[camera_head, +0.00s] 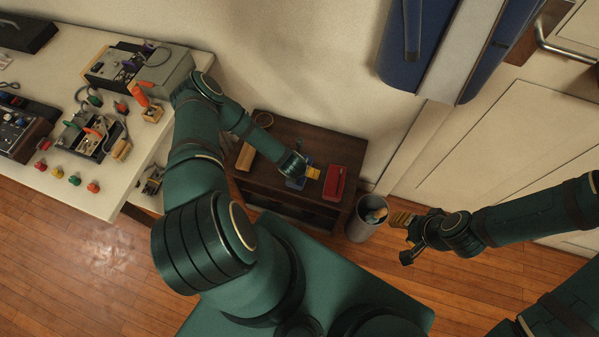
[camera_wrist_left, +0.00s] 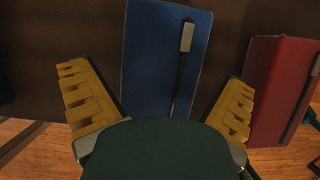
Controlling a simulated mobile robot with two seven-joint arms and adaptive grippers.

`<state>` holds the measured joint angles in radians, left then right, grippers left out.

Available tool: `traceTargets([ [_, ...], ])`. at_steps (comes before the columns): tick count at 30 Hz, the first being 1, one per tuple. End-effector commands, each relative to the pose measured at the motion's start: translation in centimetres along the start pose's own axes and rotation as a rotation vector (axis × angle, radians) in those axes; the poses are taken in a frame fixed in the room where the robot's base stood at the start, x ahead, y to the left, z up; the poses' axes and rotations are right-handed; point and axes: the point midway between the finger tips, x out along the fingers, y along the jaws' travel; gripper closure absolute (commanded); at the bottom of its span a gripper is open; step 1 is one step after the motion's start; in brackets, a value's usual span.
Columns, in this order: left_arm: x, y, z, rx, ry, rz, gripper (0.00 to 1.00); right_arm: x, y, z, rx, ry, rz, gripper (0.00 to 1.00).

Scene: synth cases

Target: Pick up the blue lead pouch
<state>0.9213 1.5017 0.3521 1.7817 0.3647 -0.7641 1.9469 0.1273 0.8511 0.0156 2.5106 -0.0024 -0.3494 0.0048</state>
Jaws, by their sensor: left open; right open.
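The blue lead pouch (camera_wrist_left: 150,55) is a flat blue case with a dark strip ending in a light tab. In the left wrist view it lies between the spread yellow fingers of my left gripper (camera_wrist_left: 158,75), which is open; neither finger visibly touches it. In the head view the pouch (camera_head: 296,183) is mostly hidden by my left gripper (camera_head: 311,173), above the small dark table (camera_head: 277,135). My right gripper (camera_head: 403,237) is open and empty, out to the right above the floor.
A red case (camera_head: 335,183) lies just right of the blue pouch; it also shows in the left wrist view (camera_wrist_left: 283,90). A wooden block (camera_head: 246,157) and a round item (camera_head: 263,119) are on the table's left. A bin (camera_head: 361,230) stands right of the table. A cluttered white bench (camera_head: 125,185) is at left.

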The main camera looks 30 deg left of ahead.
Motion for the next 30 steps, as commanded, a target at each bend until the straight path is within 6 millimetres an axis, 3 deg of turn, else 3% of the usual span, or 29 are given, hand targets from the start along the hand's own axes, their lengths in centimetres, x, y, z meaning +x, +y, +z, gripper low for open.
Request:
traceTargets([
  [4,1.46,-0.02,-0.04,0.0,0.0,0.0,0.0,0.5,0.19,-0.05,0.0,0.002,0.0,0.56],
  [11,1.53,0.01,0.03,0.001,0.0,0.0,0.0,0.45,0.17,-0.09,0.0,0.003,0.0,0.56],
  [12,1.53,0.01,0.03,0.001,0.0,0.0,0.04,0.45,0.17,-0.09,0.0,0.003,0.0,0.56],
  [16,1.52,0.02,0.03,0.001,0.0,0.0,0.49,0.45,0.17,-0.09,0.0,0.003,0.0,0.56],
  [17,1.52,0.02,0.02,0.001,0.0,0.0,0.55,0.45,0.17,-0.09,0.0,0.003,0.0,0.56],
  [21,1.52,0.02,0.03,0.001,0.0,0.0,0.61,0.45,0.17,-0.09,0.0,0.003,0.0,0.56],
  [30,1.51,0.01,0.05,0.001,-0.001,0.0,0.63,0.45,0.17,-0.08,0.0,0.003,0.0,0.56],
])
